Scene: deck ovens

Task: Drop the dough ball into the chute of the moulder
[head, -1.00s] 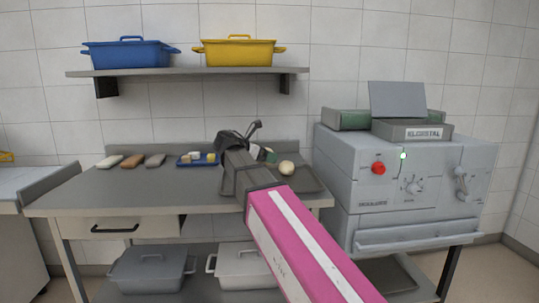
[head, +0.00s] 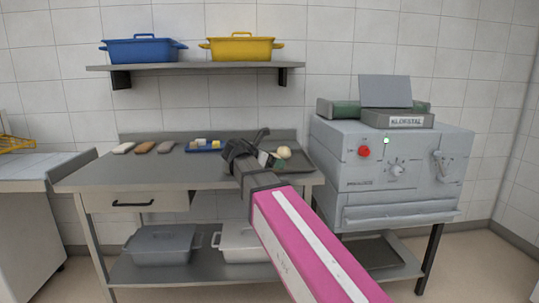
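A pale round dough ball (head: 284,152) rests on a dark tray (head: 303,184) at the right end of the worktable. The gripper looks empty, apart from the ball. Its finger gap is too small and dark to judge.
The worktable (head: 120,178) holds several loaf-shaped pieces at the left and a blue tray (head: 190,150) with small items. A wall shelf (head: 195,66) above carries a blue pan (head: 145,50) and a yellow pan (head: 242,48). The table's middle front is clear.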

